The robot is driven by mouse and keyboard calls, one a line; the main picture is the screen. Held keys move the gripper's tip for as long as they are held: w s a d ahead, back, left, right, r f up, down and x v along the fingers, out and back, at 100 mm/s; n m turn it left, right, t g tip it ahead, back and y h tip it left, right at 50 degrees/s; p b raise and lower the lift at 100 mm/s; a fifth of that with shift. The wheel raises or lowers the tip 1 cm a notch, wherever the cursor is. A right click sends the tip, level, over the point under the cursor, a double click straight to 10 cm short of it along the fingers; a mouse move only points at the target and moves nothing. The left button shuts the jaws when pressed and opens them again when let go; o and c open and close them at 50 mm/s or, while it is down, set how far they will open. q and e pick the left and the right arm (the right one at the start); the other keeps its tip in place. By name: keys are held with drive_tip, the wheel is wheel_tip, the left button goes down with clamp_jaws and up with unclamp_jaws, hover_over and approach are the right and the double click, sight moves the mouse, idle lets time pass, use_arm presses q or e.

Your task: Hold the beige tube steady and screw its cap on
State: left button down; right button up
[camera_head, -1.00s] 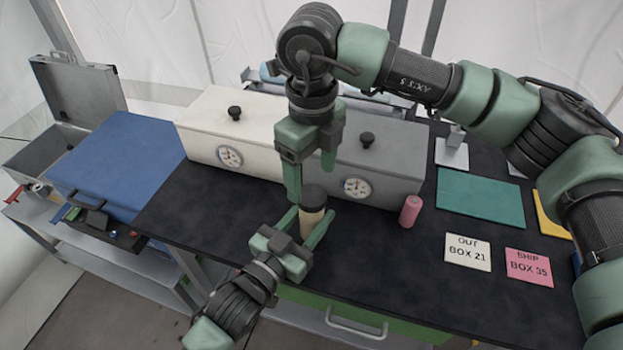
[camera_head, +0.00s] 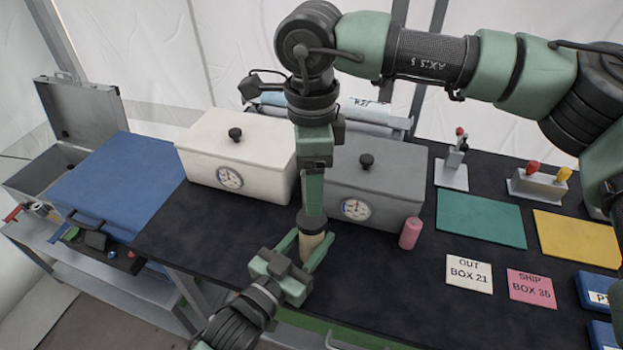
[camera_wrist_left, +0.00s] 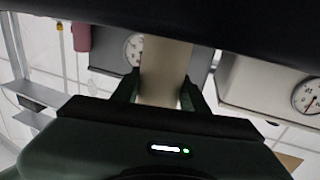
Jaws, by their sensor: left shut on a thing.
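The beige tube (camera_head: 311,246) stands upright near the table's front edge, with the dark cap (camera_head: 312,222) at its top. My left gripper (camera_head: 311,252) is shut on the tube from the front. In the left wrist view the tube (camera_wrist_left: 165,72) sits between the two green fingers. My right gripper (camera_head: 313,208) points straight down over the tube, its fingertips at the cap. Its fingers are seen edge-on, so I cannot tell whether they grip the cap. Whether the cap is fully seated is also not clear.
A white box (camera_head: 237,158) and a grey box (camera_head: 375,175) with gauges stand close behind the tube. A pink cylinder (camera_head: 410,233) stands to the right. Label cards (camera_head: 468,274) and coloured mats (camera_head: 480,220) lie further right. The black table left of the tube is clear.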

drive_tip(key=shift+f, duration=4)
drive_tip(key=c, duration=1.5)
drive_tip(key=o, duration=1.7)
drive_tip(key=shift+c, duration=0.2)
drive_tip(key=shift+r, duration=0.1)
